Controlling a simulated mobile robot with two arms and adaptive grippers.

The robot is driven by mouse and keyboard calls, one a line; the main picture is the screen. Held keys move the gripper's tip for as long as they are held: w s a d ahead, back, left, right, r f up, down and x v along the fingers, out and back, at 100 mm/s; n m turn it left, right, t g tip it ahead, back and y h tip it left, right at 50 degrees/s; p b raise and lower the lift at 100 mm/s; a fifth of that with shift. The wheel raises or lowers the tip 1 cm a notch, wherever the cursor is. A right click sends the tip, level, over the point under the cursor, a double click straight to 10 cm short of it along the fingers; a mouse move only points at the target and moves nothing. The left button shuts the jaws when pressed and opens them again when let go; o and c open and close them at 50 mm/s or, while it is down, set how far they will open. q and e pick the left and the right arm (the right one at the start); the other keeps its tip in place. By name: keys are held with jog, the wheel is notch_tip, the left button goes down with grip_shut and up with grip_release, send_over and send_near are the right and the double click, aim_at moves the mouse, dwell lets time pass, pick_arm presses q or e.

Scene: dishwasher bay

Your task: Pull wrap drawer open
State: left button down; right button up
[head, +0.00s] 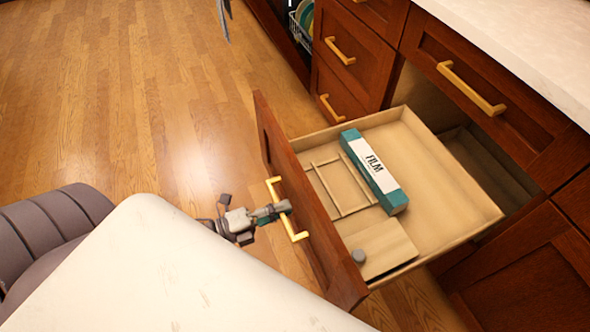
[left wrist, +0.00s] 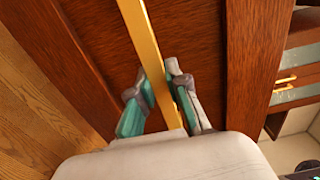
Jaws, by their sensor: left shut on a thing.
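The wrap drawer (head: 450,223) is a dark red wooden drawer with a pale inside, pulled well out from the cabinet. A teal and white FILM box (head: 372,165) lies in it. Its brass bar handle (head: 299,236) is on the front panel (head: 270,140). My left gripper (head: 283,207) is shut on this handle. In the left wrist view the handle (left wrist: 140,30) passes between the two fingers of my gripper (left wrist: 158,78). My right gripper is not seen.
Closed drawers with brass handles (head: 340,50) stand behind, and another closed drawer front (head: 500,80) is above the open one. A white countertop (head: 530,35) is at upper right. A dish rack (head: 301,28) shows at the top. Wood floor (head: 150,110) is clear at left.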

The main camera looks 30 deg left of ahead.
pick_arm(q)
jog(key=shift+s+a, duration=0.25)
jog(key=shift+s, duration=0.05)
jog(key=c, duration=1.1)
grip_release()
jog(key=v, duration=1.2)
